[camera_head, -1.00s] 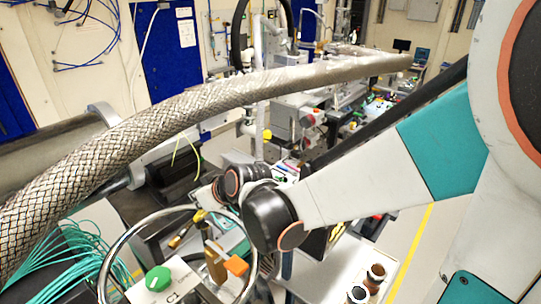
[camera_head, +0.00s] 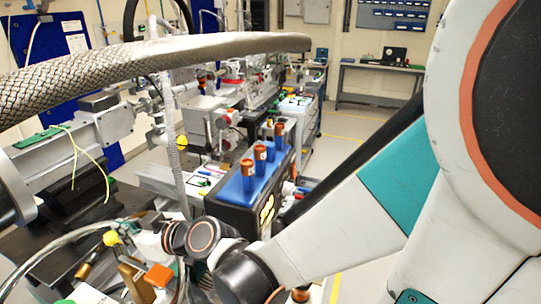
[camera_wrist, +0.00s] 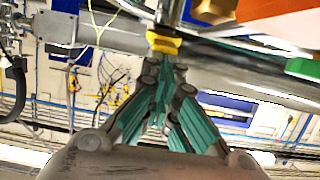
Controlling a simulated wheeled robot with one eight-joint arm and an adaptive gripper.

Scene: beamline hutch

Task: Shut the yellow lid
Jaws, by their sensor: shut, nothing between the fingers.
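A small yellow part (camera_wrist: 164,44) sits at the end of a steel tube in the wrist view, just beyond my fingertips. I cannot tell whether it is a lid or whether the fingers touch it. A small yellow piece (camera_head: 112,238) by the curved steel tube at lower left in the head view may be the same part. My gripper (camera_wrist: 160,80) has teal fingers drawn together, with nothing between them. In the head view my wrist is at lower centre and the fingers cannot be made out.
A thick braided hose (camera_head: 130,80) crosses the upper left. A blue rack (camera_head: 236,187) with several brown-capped tubes stands beyond my wrist. An orange block (camera_head: 159,275) is at lower left. A bench (camera_head: 375,99) stands far back; open floor (camera_head: 345,150) lies right of centre.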

